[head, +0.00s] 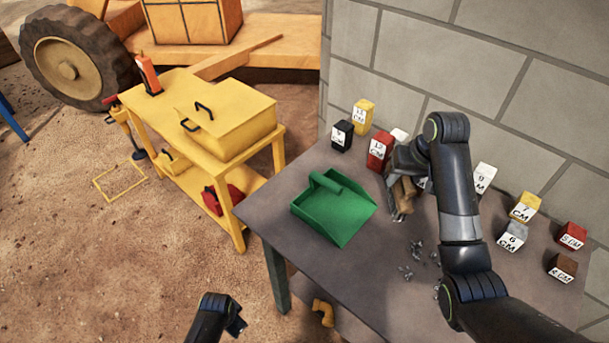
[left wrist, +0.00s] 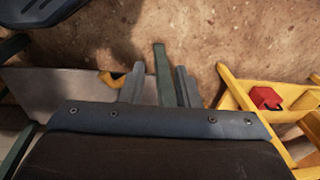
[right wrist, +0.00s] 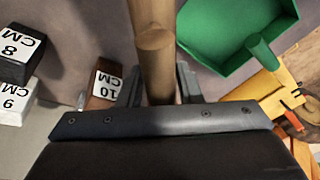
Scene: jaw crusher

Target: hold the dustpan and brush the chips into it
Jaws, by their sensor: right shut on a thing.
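The green dustpan (head: 338,212) lies on the grey table, its handle toward the back left and its wide side toward the front right. My right gripper (right wrist: 162,85) is shut on the wooden handle of the brush (right wrist: 152,55). In the head view the brush (head: 402,197) is just right of the dustpan, partly hidden by my gripper; its bristles are hard to make out. Small grey chips (head: 412,262) lie scattered on the table in front of the brush, some near my right arm. My left gripper (left wrist: 160,88) is open and empty, away from the dustpan, off the table's front left side.
Several labelled blocks, such as a red one (head: 380,151) and a yellow one (head: 525,206), stand along the block wall (head: 440,70) behind the table (head: 330,270). A yellow cart (head: 190,165) with a toolbox stands left of the table.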

